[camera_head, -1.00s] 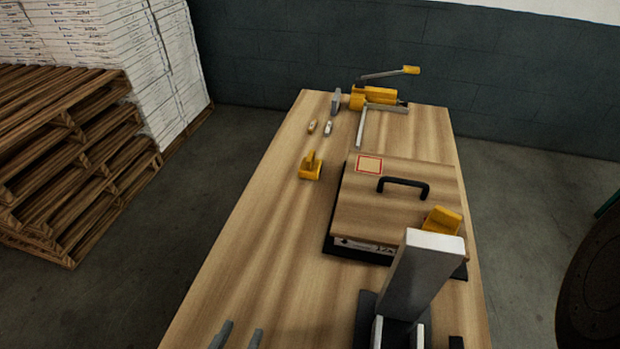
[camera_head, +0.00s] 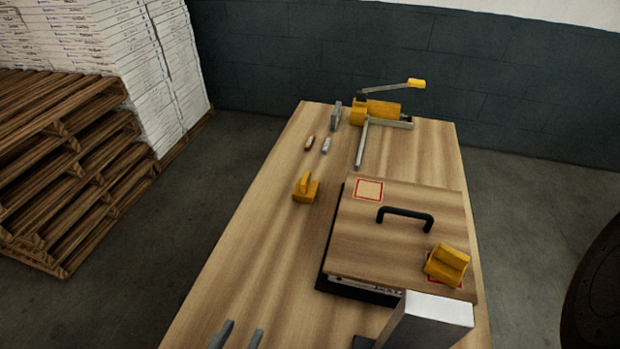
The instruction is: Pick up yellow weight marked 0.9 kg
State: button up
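Two yellow weights are in view, and no marking on either can be read. One yellow weight (camera_head: 306,190) with an upright grip stands on the bare wooden table, left of the lidded box. The other yellow weight (camera_head: 447,264) sits on a red-edged square at the near right corner of the box's wooden lid (camera_head: 360,240). My gripper (camera_head: 238,338) shows at the bottom edge as two grey fingertips, apart with nothing visible between them. It is nearer than both weights and well clear of them. The rest of it is out of frame.
A black handle (camera_head: 405,216) and an empty red-edged square (camera_head: 368,190) are on the lid. A tall grey block (camera_head: 430,322) stands at the near right. A yellow and grey lever tool (camera_head: 378,112) lies at the far end. The table's left strip (camera_head: 250,250) is mostly clear.

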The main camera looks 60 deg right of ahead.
aim_at(305, 190)
jog(key=i+l, duration=0.1)
jog(key=l, duration=0.3)
jog(key=i+l, duration=0.1)
jog(key=l, duration=0.75)
jog(key=i+l, duration=0.15)
jog(key=l, duration=0.3)
